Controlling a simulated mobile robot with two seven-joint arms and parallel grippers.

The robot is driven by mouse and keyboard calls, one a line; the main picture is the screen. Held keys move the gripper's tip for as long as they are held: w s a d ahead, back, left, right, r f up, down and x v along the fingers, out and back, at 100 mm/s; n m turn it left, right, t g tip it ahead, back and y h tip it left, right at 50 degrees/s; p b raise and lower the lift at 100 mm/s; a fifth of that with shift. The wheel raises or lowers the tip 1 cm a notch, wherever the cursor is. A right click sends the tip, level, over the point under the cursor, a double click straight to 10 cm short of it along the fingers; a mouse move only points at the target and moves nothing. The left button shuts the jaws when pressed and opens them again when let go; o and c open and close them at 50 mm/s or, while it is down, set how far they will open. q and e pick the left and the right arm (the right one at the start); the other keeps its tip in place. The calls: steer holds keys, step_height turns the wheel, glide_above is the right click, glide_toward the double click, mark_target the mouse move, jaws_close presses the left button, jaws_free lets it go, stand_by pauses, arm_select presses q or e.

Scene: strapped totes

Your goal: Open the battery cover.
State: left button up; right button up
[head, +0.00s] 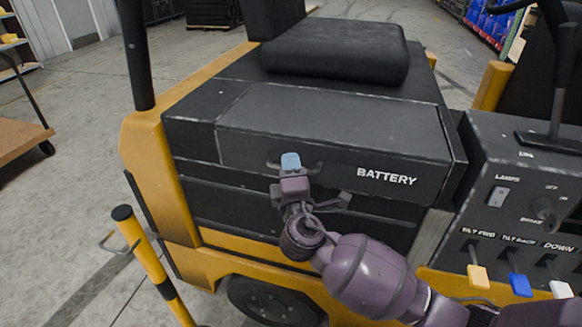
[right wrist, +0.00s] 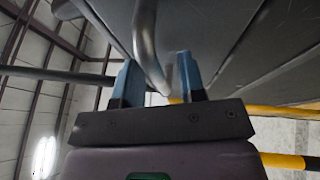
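The battery cover (head: 330,125) is the dark panel marked BATTERY on the yellow and black truck, below the seat. It looks shut and sits flush with the body around it. Its dark bar handle (head: 317,167) is on the front face, left of the lettering, partly hidden by my right gripper (head: 290,163). In the right wrist view the two blue fingers of the right gripper (right wrist: 158,80) are apart, with the grey handle (right wrist: 146,40) running between them. I cannot tell if either finger touches it. My left gripper is not in view.
The black seat (head: 335,50) stands just behind the cover. A control panel (head: 520,210) with switches and coloured levers is at right. A yellow and black post (head: 150,262) stands at front left. Open concrete floor (head: 65,215) lies at left, with a cart (head: 20,142).

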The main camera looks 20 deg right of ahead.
steer(key=shift+w, duration=0.15)
jaws_close()
stand_by(0.4)
